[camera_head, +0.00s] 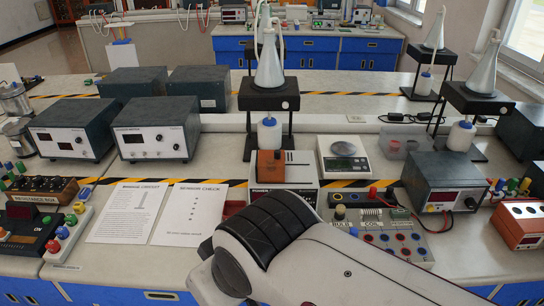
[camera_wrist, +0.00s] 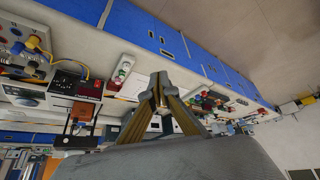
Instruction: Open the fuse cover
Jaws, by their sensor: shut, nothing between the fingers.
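An orange-brown cover (camera_head: 270,164) sits upright on the front left of a white power unit (camera_head: 300,172) in the middle of the bench; it looks closed, and I cannot tell for sure that it is the fuse cover. The unit's lower front is hidden behind my arm in the head view. What looks like the same orange-brown cover (camera_wrist: 82,110) shows left of my fingers in the tilted wrist view. My gripper (camera_wrist: 159,84) is shut and empty, apart from the cover. The head view shows my arm but not the fingers.
A board with knobs and sockets (camera_head: 385,232) lies right of my arm. A scale (camera_head: 342,158), a dark-cased meter (camera_head: 443,185) and a stand with a flask (camera_head: 268,95) stand around the unit. Paper sheets (camera_head: 190,212) lie flat on the left.

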